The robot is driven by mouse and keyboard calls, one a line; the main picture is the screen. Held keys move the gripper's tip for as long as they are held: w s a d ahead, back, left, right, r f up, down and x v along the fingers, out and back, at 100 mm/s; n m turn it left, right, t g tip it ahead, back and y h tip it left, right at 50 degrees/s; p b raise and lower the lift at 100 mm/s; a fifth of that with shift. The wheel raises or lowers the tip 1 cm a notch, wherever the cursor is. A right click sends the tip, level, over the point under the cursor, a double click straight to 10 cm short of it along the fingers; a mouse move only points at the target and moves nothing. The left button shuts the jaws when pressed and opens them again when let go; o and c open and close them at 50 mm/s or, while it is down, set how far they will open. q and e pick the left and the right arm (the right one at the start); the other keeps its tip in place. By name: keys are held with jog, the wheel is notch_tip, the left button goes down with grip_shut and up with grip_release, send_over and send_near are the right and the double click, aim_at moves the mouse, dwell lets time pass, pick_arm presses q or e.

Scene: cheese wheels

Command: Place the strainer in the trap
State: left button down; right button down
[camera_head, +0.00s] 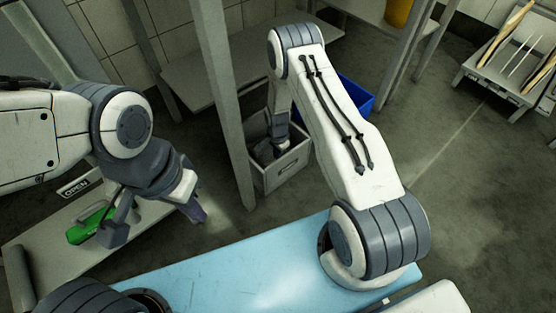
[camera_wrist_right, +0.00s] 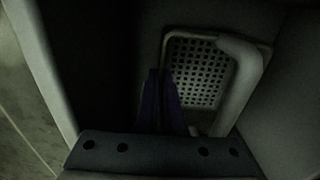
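The strainer (camera_wrist_right: 200,72) is a pale perforated plate with a thick bent handle (camera_wrist_right: 245,85). It shows in the right wrist view, inside a dark box. The trap appears to be the grey open box (camera_head: 282,172) on the floor in the head view. My right arm reaches down into it, and my right gripper (camera_wrist_right: 162,75) is inside. Its purple fingers look closed together, left of the handle, with no clear grip on it. The strainer is hidden in the head view.
A green object (camera_head: 92,223) lies on the left bench, near an OPEN sign (camera_head: 75,187). A pale blue tabletop (camera_head: 240,280) is in front. A table leg (camera_head: 228,110) stands beside the box. A blue bin (camera_head: 357,95) is behind my right arm.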

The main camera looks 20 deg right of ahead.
jog(key=shift+r, duration=0.1)
jog(key=c, duration=1.4)
grip_release()
jog(key=o, duration=0.4)
jog(key=shift+c, duration=0.2)
jog(key=shift+f, duration=0.25)
notch_tip(320, 180, up, 11)
jog(key=p, duration=0.7)
jog(key=shift+a+f, duration=0.2)
